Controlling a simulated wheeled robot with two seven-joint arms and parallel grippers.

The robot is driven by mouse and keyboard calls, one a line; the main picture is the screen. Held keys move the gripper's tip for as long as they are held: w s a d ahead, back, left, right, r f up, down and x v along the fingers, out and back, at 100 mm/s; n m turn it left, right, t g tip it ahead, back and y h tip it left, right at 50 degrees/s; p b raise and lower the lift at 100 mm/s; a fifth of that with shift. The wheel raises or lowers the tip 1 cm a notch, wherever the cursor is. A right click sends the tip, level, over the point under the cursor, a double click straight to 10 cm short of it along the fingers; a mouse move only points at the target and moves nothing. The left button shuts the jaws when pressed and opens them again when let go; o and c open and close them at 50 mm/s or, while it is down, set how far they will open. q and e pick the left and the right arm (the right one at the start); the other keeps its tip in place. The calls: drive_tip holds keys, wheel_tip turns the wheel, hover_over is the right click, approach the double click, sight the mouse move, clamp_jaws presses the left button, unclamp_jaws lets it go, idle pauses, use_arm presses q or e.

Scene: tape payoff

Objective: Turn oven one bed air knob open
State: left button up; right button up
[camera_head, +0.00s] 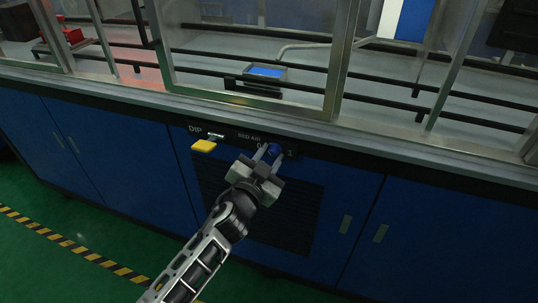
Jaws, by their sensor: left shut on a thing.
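The bed air knob (273,149) is a small blue knob on the dark panel strip along the top of the blue cabinet front. The words "BED AIR" are printed on the strip just left of it. My left gripper (266,153) reaches up to it from below and is shut on the knob, with one finger on either side. The fingers hide part of the knob, so its exact turn angle cannot be told. My right gripper is not in view.
A yellow handle (204,146) under the label "DIP" sticks out left of the knob. A louvred vent (300,215) lies below. A glazed metal frame (343,60) stands above the ledge. The green floor (60,270) at lower left is clear, with a striped line.

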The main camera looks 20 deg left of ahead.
use_arm(q)
drive_tip(key=m, duration=0.3)
drive_tip(key=shift+m+p, duration=0.3)
drive_tip(key=shift+p, duration=0.05)
drive_tip(key=shift+d+m, duration=0.1)
drive_tip(key=shift+m, duration=0.8)
drive_tip(key=m, duration=0.2)
drive_tip(key=shift+m+p, duration=0.3)
drive_tip(key=shift+p, duration=0.05)
drive_tip(key=m, duration=0.3)
drive_tip(key=shift+y, duration=0.3)
drive_tip(key=shift+m+p, duration=0.35)
drive_tip(key=shift+m, duration=1.05)
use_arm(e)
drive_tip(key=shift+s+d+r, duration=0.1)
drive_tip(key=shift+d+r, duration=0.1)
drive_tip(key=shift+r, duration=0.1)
use_arm(q)
drive_tip(key=shift+f, duration=0.1)
drive_tip(key=o, duration=1)
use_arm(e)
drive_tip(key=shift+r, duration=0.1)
